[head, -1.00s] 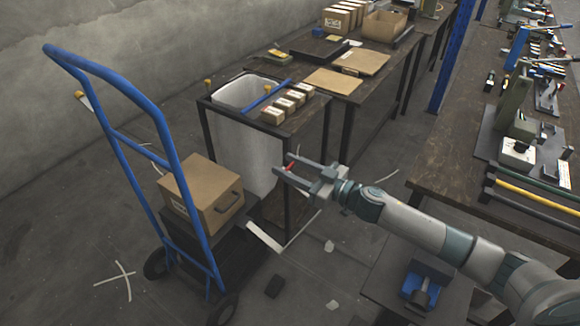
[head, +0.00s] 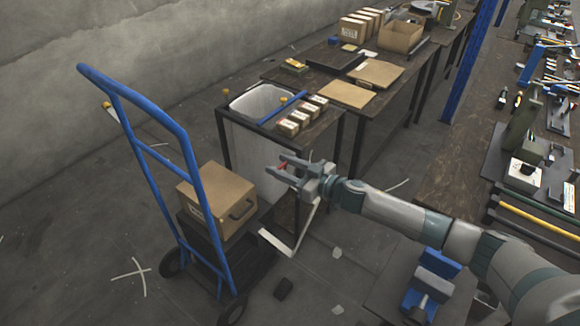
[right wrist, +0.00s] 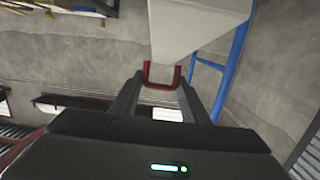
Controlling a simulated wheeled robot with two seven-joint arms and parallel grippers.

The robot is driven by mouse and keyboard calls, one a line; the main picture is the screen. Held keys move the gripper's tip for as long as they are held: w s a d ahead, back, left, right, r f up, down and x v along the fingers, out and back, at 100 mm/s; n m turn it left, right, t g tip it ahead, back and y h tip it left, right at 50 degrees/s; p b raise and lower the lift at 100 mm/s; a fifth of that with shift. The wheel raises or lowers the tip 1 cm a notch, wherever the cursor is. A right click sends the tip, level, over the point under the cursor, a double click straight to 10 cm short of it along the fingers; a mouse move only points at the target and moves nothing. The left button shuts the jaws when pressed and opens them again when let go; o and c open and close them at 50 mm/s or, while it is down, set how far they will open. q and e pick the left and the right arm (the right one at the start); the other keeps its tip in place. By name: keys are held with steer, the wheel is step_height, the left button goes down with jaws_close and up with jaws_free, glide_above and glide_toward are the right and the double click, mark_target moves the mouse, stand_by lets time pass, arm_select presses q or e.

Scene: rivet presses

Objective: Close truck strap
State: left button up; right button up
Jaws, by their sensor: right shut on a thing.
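The blue hand truck (head: 186,150) stands upright at the left in the head view and carries a brown cardboard box (head: 215,203) low on its frame. A white piece with an orange-yellow end (head: 107,106) shows beside its left upright. My right gripper (head: 284,165) is right of the truck, above floor level and apart from the box. It is shut on a small red U-shaped piece (right wrist: 161,84), which shows between the fingertips in the right wrist view. I cannot tell whether a strap is attached to it. My left gripper is not in view.
A white-lined bin in a dark frame (head: 222,140) stands behind my right gripper. A bench with small boxes (head: 303,117) and cardboard sheets runs behind it. A workbench with presses (head: 525,170) is at the right. A blue vise (head: 433,278) is below my arm. Floor lies left of the truck.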

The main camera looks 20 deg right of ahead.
steer(key=w+a+r+g+p, duration=0.1)
steer(key=w+a, duration=1.2)
steer(key=w, duration=0.2)
steer(key=shift+w+h, duration=0.4)
steer(key=o, duration=1.3)
steer(key=shift+d, duration=0.2)
steer(key=shift+b+v, duration=0.8)
steer(key=shift+v, duration=7.8)
steer(key=shift+a+r, duration=0.15)
steer(key=shift+c, duration=0.3)
